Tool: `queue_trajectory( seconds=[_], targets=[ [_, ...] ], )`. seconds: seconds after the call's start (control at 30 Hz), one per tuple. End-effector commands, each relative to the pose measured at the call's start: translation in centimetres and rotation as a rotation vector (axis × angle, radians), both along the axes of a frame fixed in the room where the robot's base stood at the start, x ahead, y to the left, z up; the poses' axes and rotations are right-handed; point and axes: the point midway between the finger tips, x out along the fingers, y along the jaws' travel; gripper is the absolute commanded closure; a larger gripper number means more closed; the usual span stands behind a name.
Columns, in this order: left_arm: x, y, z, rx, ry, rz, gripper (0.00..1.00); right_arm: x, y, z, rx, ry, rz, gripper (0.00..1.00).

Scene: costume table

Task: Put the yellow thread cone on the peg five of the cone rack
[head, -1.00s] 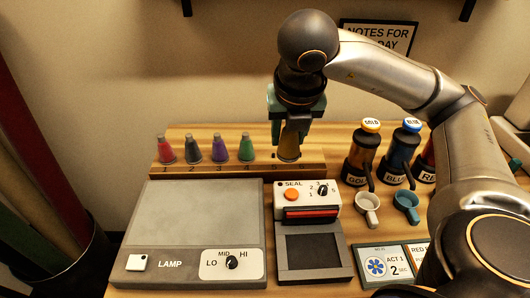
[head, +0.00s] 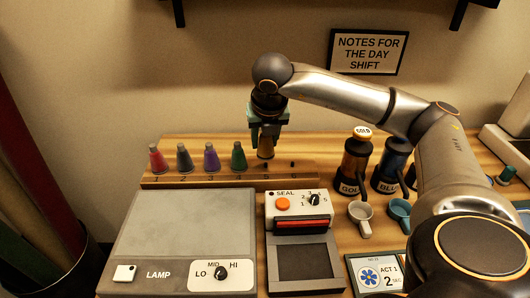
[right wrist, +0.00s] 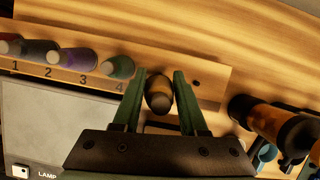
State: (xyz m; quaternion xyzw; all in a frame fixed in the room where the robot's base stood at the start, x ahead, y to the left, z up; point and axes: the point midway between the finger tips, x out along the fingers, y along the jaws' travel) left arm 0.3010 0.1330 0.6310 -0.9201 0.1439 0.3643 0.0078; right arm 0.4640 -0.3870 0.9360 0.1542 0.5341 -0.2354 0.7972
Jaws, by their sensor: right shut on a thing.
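The yellow thread cone (head: 266,149) is held upright between the fingers of my right gripper (head: 266,136). The cone rack (head: 160,181) is a long wooden bar with numbered places. The cone is in line with place five, right of the green cone, and its base looks slightly higher than the bases of the racked cones. Peg five is hidden behind or under it. In the right wrist view the cone (right wrist: 158,95) sits between the two fingers of the right gripper (right wrist: 160,90), beside the number 4 place. My left gripper is not in view.
Red (head: 157,158), grey (head: 184,158), purple (head: 211,157) and green (head: 238,156) cones stand on places one to four. A bare dark peg (head: 292,164) is just right of the held cone. The lamp panel (head: 185,235), sealer (head: 300,215) and pump bottles (head: 356,165) stand around the rack.

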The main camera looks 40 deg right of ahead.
Motion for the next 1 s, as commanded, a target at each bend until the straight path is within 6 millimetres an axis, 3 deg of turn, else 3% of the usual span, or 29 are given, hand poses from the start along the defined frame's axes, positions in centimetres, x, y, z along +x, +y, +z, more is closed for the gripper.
queue_trajectory(
  seconds=[0.47,0.87,0.9,1.0],
  targets=[
    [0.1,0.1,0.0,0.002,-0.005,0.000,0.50,1.2,-1.3,-4.9,0.000,0.001,-0.001,1.00],
    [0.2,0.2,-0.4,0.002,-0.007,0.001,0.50,1.2,-1.2,-5.6,0.001,-0.001,-0.001,1.00],
    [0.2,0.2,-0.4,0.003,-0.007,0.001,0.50,1.2,-1.2,-5.6,0.001,-0.001,-0.001,0.57],
    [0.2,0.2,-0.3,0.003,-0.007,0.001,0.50,1.2,-1.2,-5.4,0.002,0.000,-0.001,0.46]
  ],
)
